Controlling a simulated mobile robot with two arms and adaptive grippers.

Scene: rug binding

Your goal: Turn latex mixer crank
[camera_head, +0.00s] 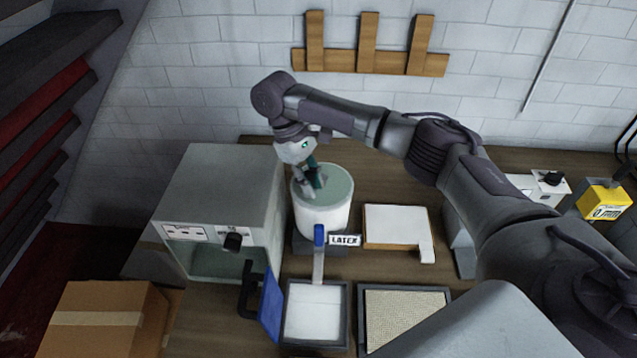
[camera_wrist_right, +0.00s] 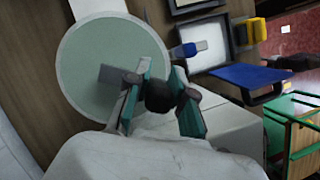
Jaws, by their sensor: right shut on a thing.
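The latex mixer is a white tub (camera_head: 322,218) with a pale green top, standing on a dark base with a LATEX label (camera_head: 345,240). It also shows in the right wrist view, where its round green top (camera_wrist_right: 85,65) fills the upper left. My right gripper (camera_head: 312,177) is over the tub's top, reaching down from above. In the wrist view its teal-padded fingers (camera_wrist_right: 163,98) are on either side of a dark crank knob (camera_wrist_right: 159,97), shut on it. A grey flat piece (camera_wrist_right: 112,76) lies beside the fingers over the tub. My left gripper is out of view.
A grey box machine (camera_head: 215,195) with a dark knob stands close left of the tub. A tray (camera_head: 315,312) and a blue-handled tool (camera_head: 319,236) are in front. A white-topped block (camera_head: 396,225) lies to the right. A cardboard box (camera_head: 100,318) is at lower left.

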